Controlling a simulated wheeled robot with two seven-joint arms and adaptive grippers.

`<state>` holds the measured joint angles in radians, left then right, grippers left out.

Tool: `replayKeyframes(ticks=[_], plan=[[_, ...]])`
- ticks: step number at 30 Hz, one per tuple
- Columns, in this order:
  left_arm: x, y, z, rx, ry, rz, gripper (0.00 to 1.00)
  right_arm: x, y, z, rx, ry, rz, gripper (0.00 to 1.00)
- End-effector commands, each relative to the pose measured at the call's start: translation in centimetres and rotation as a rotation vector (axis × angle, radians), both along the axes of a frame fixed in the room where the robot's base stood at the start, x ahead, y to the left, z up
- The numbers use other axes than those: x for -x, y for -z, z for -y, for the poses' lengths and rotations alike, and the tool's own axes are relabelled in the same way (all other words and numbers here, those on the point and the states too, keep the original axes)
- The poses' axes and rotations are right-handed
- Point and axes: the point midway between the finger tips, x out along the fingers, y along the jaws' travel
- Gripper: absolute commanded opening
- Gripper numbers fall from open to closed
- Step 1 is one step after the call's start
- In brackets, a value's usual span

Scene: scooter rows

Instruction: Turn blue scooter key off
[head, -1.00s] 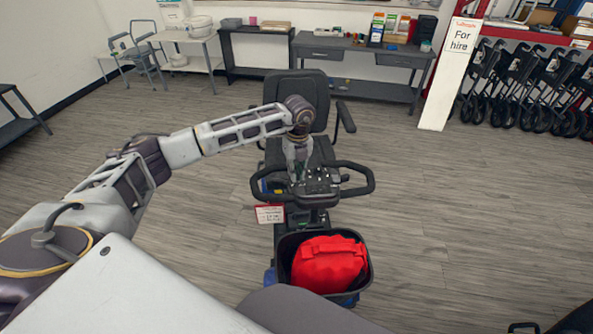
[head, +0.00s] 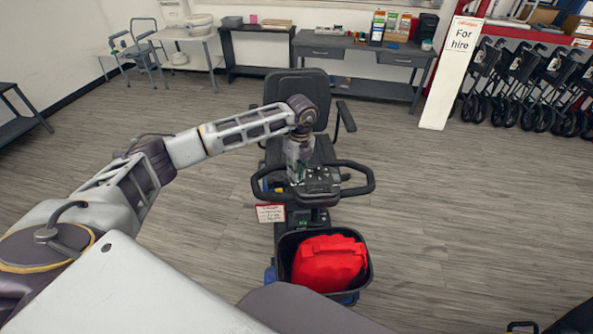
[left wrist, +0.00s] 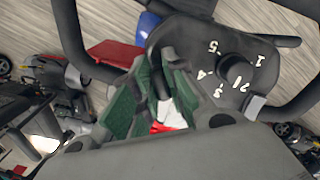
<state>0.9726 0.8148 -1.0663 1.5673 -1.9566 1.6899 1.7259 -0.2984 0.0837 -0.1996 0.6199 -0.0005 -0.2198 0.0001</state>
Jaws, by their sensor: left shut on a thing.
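The scooter (head: 318,196) stands facing me, with a black seat, looped handlebars and a dark control panel; blue shows low beside its front basket. My left gripper (head: 298,180) reaches down onto the left part of the panel. In the left wrist view, the green-padded fingers of my left gripper (left wrist: 160,85) are closed together at the panel, beside a numbered speed dial (left wrist: 235,72). They are shut on the key, which the fingers almost fully hide, so its angle cannot be told. My right gripper is not in view.
A black front basket (head: 287,262) holds a red bag (head: 329,262). A white tag (head: 270,213) hangs under the handlebar. Desks (head: 360,50) stand behind, and folded walkers (head: 530,85) stand at right. The floor on both sides of the scooter is clear.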

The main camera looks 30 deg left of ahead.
Motion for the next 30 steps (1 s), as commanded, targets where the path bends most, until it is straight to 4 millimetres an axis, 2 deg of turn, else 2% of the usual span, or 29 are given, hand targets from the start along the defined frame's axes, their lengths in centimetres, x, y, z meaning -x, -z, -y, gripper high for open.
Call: replayKeyframes(ticks=[1,6,12,16,20,26,30], plan=[[-0.1,-0.1,-0.1,0.0,-0.004,0.002,0.16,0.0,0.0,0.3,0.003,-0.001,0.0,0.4],[-0.1,0.0,-0.1,-0.001,-0.002,0.001,0.36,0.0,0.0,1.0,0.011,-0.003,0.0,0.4],[0.0,0.0,0.0,0.0,-0.001,0.001,0.36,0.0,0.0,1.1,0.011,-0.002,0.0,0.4],[0.0,-0.1,0.0,0.0,0.0,0.001,0.36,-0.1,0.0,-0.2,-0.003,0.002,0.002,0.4],[-0.1,-0.4,0.0,0.0,0.0,0.001,0.36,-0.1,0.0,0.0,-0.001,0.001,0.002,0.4],[-0.2,-2.0,0.0,0.0,-0.001,0.002,0.36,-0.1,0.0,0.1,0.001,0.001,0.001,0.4],[-0.4,-3.9,0.1,0.0,-0.001,0.003,0.36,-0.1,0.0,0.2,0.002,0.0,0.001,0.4]])
